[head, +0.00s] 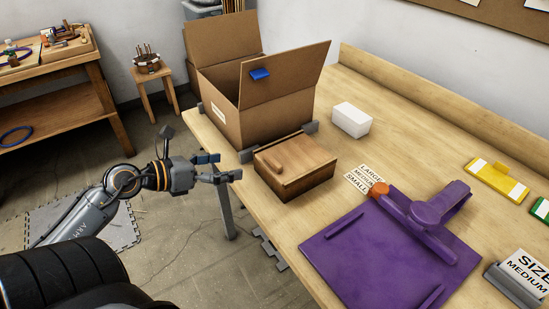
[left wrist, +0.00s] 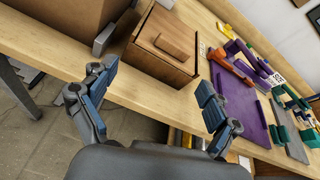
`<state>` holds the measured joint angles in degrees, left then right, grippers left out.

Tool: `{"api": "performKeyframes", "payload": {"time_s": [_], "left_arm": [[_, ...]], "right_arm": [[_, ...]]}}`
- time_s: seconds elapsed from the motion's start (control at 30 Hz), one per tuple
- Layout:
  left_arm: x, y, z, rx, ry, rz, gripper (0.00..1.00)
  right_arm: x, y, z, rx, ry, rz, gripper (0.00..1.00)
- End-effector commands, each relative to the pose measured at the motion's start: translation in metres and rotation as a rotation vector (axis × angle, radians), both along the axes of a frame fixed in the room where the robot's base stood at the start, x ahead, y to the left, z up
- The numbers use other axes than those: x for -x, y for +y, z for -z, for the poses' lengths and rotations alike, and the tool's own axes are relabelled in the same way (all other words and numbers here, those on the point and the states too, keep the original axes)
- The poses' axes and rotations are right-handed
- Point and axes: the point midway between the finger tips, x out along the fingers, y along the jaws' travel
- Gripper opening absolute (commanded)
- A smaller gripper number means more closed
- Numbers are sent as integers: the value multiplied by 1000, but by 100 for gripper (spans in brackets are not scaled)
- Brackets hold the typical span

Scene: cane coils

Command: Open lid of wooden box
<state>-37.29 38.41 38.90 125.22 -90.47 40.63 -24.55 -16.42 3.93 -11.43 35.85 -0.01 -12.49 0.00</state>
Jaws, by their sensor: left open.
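The wooden box (head: 300,185) stands on the table near its left edge, in front of the cardboard box. Its lid (head: 296,153) lies flat and closed on top, with a raised wooden grip (head: 268,162) near the left side. In the left wrist view the lid (left wrist: 172,28) is ahead, beyond the open fingers. My left gripper (head: 220,167) is open and empty, left of the wooden box and apart from it, by the table edge. It also shows in the left wrist view (left wrist: 157,84). My right gripper is not in view.
An open cardboard box (head: 240,120) stands behind the wooden box, with grey blocks at its base. A white box (head: 351,120) is to the right. A purple fixture (head: 370,255) and label cards (head: 364,180) lie at the front right. The table's left edge (head: 225,150) is near my gripper.

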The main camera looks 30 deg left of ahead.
Motion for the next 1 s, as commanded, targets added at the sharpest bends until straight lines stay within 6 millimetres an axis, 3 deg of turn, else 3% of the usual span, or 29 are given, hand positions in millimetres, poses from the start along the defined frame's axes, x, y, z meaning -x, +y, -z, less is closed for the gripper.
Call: {"api": "performKeyframes", "payload": {"time_s": [0.1, 0.27, 0.43, 1.0], "left_arm": [[7, -14, -20, -179, -28, 73, 89], [4, -20, -25, -248, -37, 97, 89], [-14, -27, -19, -246, -39, 97, 89], [-92, -59, 16, -239, -41, 92, 89]], "right_arm": [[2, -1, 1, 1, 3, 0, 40], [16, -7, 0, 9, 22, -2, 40], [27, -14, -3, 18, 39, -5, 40], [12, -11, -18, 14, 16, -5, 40]]}}
